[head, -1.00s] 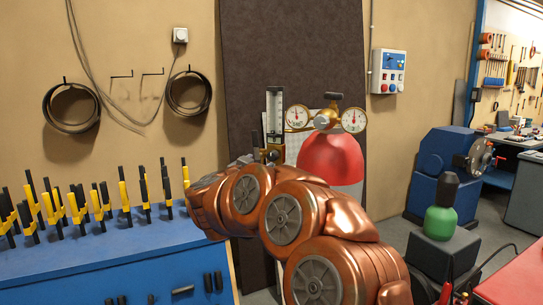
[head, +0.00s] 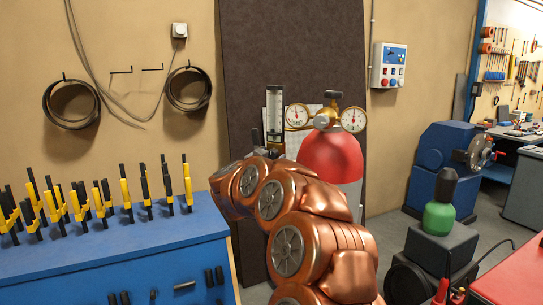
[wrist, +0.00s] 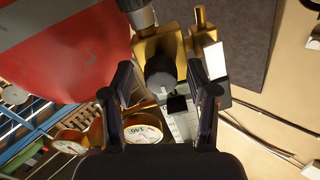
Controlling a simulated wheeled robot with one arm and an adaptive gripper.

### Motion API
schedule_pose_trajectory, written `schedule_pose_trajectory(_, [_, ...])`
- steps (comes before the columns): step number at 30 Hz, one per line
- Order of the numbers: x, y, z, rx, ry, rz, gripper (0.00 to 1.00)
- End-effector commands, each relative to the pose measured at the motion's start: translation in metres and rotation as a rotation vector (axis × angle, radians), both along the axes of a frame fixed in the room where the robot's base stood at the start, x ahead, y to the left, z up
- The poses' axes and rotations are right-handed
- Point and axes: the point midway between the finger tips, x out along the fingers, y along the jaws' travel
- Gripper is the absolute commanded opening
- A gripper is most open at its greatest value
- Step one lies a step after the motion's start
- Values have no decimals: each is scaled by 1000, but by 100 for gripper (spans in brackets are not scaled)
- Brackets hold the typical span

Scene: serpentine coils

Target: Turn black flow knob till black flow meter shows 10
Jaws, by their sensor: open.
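The black flow knob (wrist: 160,76) is a dark round knob on a brass valve body (wrist: 160,45) in the wrist view. My gripper (wrist: 160,72) is open, with one dark finger on each side of the knob. Contact between fingers and knob cannot be made out. The black flow meter (head: 275,112) is an upright dark-framed tube with a pale scale, left of the gauges in the head view. Its scale (wrist: 184,124) shows partly below the knob in the wrist view. Its reading is too small to tell. My arm hides the gripper and knob in the head view.
A red-topped gas cylinder (head: 331,158) stands beside the flow meter, with a left round gauge (head: 297,116) and a right one (head: 353,119). A blue bench (head: 130,250) with yellow-black clamps is at left. A dark panel (head: 245,60) stands behind.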

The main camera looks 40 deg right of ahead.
Motion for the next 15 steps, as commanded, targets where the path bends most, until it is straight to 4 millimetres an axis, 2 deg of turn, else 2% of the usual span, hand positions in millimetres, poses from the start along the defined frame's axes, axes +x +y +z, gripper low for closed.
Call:
schedule_pose_trajectory(6, [0, 0, 0, -1, -1, 0, 58])
schedule_pose_trajectory(15, [0, 0, 1, -1, -1, 0, 26])
